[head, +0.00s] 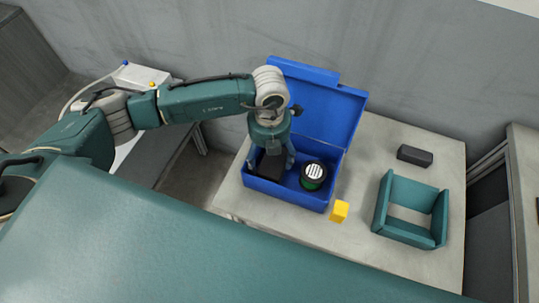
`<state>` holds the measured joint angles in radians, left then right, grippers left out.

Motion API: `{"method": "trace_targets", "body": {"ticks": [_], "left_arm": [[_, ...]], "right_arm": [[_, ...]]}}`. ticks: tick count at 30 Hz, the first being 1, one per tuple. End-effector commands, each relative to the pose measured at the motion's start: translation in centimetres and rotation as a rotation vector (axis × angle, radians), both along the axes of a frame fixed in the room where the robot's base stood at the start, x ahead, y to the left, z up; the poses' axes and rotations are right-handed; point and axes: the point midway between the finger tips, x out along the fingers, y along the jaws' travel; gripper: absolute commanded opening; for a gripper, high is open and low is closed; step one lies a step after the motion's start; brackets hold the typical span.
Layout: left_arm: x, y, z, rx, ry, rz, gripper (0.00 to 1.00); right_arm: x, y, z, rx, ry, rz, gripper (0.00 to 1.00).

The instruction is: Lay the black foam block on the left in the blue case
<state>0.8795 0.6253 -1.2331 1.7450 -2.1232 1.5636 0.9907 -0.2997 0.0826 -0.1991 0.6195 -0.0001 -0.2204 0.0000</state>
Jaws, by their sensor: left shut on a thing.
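The blue case (287,197) stands on the table with its lid up against the wall side. My left gripper (271,166) points down into the left half of the case and is shut on a black foam block (266,186). The block is inside the case walls; I cannot tell whether it touches the case floor. A dark round reel with a white striped top and a green edge (313,175) lies in the right half of the case, beside the block. My right gripper is out of view.
A second black block (415,155) lies at the back right of the table (355,225). A teal open frame (381,202) stands in front of it. A small yellow block (339,211) sits just right of the case's front corner.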

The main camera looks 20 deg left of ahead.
Motion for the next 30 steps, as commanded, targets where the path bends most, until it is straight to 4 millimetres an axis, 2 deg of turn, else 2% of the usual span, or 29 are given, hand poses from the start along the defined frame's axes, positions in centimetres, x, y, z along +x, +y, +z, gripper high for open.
{"method": "trace_targets", "body": {"ticks": [2, 3, 6, 14, 19, 23, 30], "left_arm": [[0.0, 0.0, -0.4, 0.0, 0.0, 0.0, 0.58], [0.0, 0.0, -0.4, 0.0, 0.0, 0.0, 0.77], [0.0, 0.0, -0.2, 0.0, 0.0, 0.0, 0.94], [0.0, 0.0, -0.2, 0.0, 0.0, 0.0, 0.94], [0.1, 0.0, 0.6, -0.001, -0.002, 0.0, 0.94], [0.1, 0.0, 2.8, -0.001, -0.005, -0.001, 0.94], [0.2, 0.0, 8.0, 0.0, -0.005, -0.001, 0.94]], "right_arm": [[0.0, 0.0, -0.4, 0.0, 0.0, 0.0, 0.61], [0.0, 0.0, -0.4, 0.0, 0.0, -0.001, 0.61], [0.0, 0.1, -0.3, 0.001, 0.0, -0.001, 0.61], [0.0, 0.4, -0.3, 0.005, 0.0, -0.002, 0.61], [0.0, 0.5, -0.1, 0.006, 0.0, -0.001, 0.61], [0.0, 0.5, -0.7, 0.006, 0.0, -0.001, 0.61], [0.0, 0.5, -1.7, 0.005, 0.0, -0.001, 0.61]]}}
